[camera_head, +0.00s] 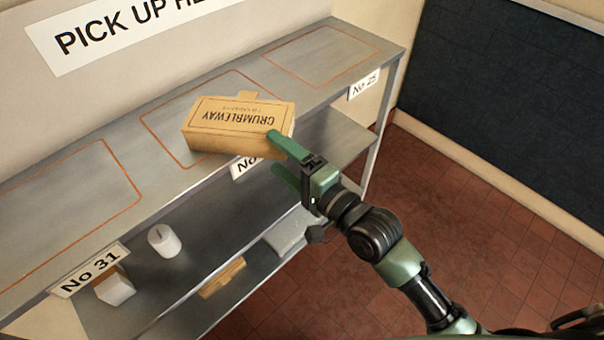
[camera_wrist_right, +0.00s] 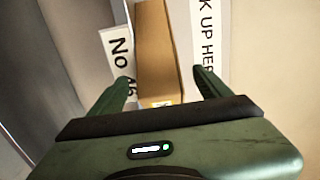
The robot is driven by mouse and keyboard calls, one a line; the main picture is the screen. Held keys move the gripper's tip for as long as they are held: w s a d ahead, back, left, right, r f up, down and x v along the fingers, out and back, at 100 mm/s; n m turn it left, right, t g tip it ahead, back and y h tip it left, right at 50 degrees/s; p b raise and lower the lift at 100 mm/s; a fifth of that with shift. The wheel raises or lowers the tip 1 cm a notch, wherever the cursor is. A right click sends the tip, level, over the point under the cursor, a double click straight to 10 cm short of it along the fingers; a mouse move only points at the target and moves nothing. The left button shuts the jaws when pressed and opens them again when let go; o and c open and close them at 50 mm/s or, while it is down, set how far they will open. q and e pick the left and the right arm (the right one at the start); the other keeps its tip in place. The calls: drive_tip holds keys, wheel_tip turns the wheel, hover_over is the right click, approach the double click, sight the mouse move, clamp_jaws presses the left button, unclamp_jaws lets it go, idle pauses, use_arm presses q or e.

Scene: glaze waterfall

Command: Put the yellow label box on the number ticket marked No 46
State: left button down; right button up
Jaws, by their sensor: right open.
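The cardboard-coloured box (camera_head: 238,118), printed CRUMBLEWAY, is over the middle orange-outlined area of the counter, above a partly hidden ticket (camera_head: 245,166). In the right wrist view the ticket (camera_wrist_right: 119,64) reads No 46, left of the box (camera_wrist_right: 157,50). A small yellow patch shows on the box's near end. My right gripper (camera_head: 272,151) is open at the box's right end. One finger overlaps that end in the head view and the other is lower, in front of the counter edge. In the wrist view the box shows between the fingers (camera_wrist_right: 164,82). My left gripper is not in view.
Ticket No 31 (camera_head: 90,270) hangs at the left and ticket No 25 (camera_head: 364,84) at the right. Their outlined areas are empty. The lower shelves hold a white roll (camera_head: 164,241), a white block (camera_head: 114,288) and a wooden piece (camera_head: 222,278). Open tiled floor lies right.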

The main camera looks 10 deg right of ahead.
drive_tip(key=b+v, duration=0.1)
drive_tip(key=v, duration=0.7)
drive_tip(key=d+f+n+g+h, duration=0.15)
drive_tip(key=d+f, duration=0.25)
drive_tip(key=f, duration=0.8)
drive_tip(key=d+f+n+g+h, duration=0.1)
drive_tip(key=d+f+g+h, duration=0.15)
drive_tip(key=f, duration=0.95)
drive_tip(key=d+f+n+g+h, duration=0.1)
drive_tip(key=d+f+n+h, duration=0.2)
drive_tip(key=f, duration=1)
drive_tip(key=s+d+f+n+g+h, duration=0.1)
drive_tip(key=s+d+f+n+g, duration=0.15)
drive_tip(key=s+f, duration=0.6)
drive_tip(key=s+d+f+n+g+h, duration=0.15)
drive_tip(key=s+d+f, duration=0.25)
drive_tip(key=s+f, duration=0.5)
drive_tip(key=s+f+n+g, duration=0.2)
drive_tip(key=s+f, duration=0.2)
drive_tip(key=s, duration=0.5)
drive_tip(key=s+f+n+g+h, duration=0.1)
drive_tip(key=s+f, duration=0.3)
drive_tip(key=s, duration=0.5)
drive_tip(key=shift+f+n+g, duration=0.3)
drive_tip(key=shift+n+g, duration=0.15)
drive_tip(key=shift+g, duration=0.35)
